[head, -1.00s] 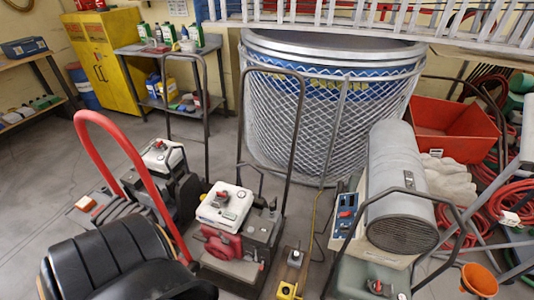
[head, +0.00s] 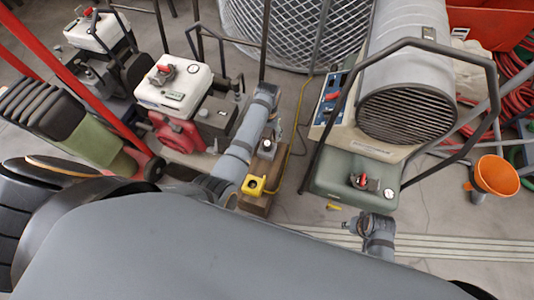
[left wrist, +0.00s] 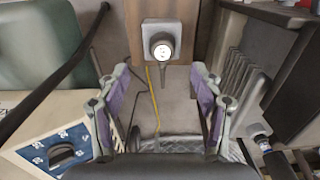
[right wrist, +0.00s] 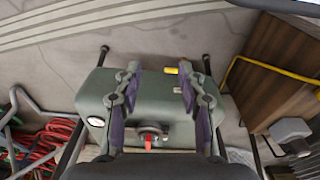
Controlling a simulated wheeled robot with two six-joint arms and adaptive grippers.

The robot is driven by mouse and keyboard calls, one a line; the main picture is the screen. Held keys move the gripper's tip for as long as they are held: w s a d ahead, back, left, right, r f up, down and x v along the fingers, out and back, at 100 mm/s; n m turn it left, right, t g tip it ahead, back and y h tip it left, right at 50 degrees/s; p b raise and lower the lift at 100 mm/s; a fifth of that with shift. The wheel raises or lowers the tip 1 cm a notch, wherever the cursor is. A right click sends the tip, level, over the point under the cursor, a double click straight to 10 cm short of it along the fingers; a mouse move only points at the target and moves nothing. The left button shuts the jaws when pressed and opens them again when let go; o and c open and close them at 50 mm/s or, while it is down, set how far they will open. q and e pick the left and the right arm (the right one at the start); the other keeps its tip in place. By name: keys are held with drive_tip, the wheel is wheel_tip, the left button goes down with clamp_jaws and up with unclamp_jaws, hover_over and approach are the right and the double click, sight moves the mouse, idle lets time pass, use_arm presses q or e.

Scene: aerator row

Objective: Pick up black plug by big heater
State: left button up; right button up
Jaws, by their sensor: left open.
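A black round plug with a pale face (left wrist: 160,47) sits in a grey box in the left wrist view. In the head view the plug (head: 266,146) and its box stand on a wooden board beside the big heater (head: 405,95). My left gripper (left wrist: 160,72) is open, with the plug ahead between its fingers and nothing held. In the head view the left gripper (head: 271,127) is small and partly hidden by its arm, just above the plug. My right gripper (right wrist: 158,78) is open and empty over the heater's green tank (right wrist: 90,100).
A yellow box (head: 253,184) is on the same board, near my left arm. A yellow cord (head: 297,125) runs beside the board. A red and white generator (head: 175,90) stands left, an orange funnel (head: 496,175) right. A small yellow item (head: 333,207) lies before the tank.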

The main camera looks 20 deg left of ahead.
sight(267, 143)
use_arm(q)
drive_tip(key=shift+w+r, duration=0.1)
drive_tip(key=shift+r, duration=0.15)
drive_tip(key=shift+f, duration=0.1)
wheel_tip(267, 143, down, 5)
drive_tip(key=shift+f+b, duration=0.1)
drive_tip(key=shift+b, duration=0.95)
drive_tip(key=f+b, duration=0.2)
drive_tip(key=f, duration=0.1)
drive_tip(key=f+b, duration=0.1)
drive_tip(key=shift+w+a+f, duration=0.2)
drive_tip(key=shift+w+f, duration=0.05)
drive_tip(key=shift+w, duration=0.05)
drive_tip(key=shift+f, duration=0.4)
drive_tip(key=shift+r, duration=0.1)
use_arm(e)
drive_tip(key=a+r+t+y, duration=0.1)
drive_tip(key=a+r, duration=0.2)
drive_tip(key=r, duration=0.2)
drive_tip(key=shift+w+r+t, duration=0.15)
drive_tip(key=shift+w+t, duration=0.05)
drive_tip(key=shift+t, duration=0.1)
drive_tip(key=shift+a, duration=0.1)
use_arm(q)
drive_tip(key=c, duration=1.3)
